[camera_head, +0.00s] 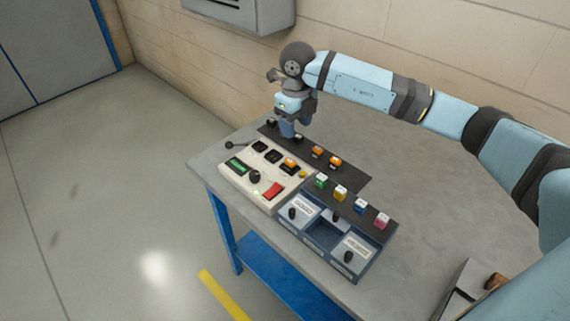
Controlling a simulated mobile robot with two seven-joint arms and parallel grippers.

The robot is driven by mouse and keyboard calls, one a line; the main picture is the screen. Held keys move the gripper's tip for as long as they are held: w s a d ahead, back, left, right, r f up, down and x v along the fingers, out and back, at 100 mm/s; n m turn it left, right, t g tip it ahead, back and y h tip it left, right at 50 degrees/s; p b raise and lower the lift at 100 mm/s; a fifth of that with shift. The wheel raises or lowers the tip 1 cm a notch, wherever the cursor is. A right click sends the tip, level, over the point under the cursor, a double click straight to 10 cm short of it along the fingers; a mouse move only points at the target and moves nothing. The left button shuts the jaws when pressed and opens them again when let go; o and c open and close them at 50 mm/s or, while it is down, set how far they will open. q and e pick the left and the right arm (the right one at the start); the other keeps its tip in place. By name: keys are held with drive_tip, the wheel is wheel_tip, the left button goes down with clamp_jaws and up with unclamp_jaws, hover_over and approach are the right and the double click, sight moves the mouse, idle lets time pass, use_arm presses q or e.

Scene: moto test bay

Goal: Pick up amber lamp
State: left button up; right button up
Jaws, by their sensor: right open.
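Two small amber lamps, one (317,152) and another (335,161), sit on the dark mat (352,181) behind the cream test panel (237,182). A third amber-topped block (290,163) sits in the panel's right-hand socket. My right gripper (287,132) points down over the mat's far left end, to the left of the two lamps and behind the panel. It is open; its fingertips are small in view, and I cannot tell whether they touch anything. My left gripper is not in view.
Green (321,181), yellow (340,193), blue (361,206) and pink (382,221) blocks stand in a row behind a blue-grey tray (315,245) with black knobs. A grey wall box (245,14) hangs above the bench (410,170). The bench's right part is mostly clear.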

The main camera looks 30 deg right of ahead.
hover_over(291, 161)
drive_tip(key=f, duration=0.7)
drive_tip(key=shift+s+d+f, duration=0.1)
drive_tip(key=shift+s+d, duration=0.1)
drive_tip(key=shift+d, duration=0.2)
drive_tip(key=shift+w+a+f+p, duration=0.1)
drive_tip(key=shift+a+f+p, duration=0.1)
drive_tip(key=shift+f, duration=0.75)
drive_tip(key=shift+w+a+f+p, duration=0.1)
drive_tip(key=shift+f+p, duration=0.15)
drive_tip(key=shift+f, duration=0.7)
drive_tip(key=shift+a+f+p, duration=0.1)
drive_tip(key=shift+f+p, duration=0.1)
drive_tip(key=shift+f, duration=0.75)
clamp_jaws()
drive_tip(key=shift+r, duration=0.15)
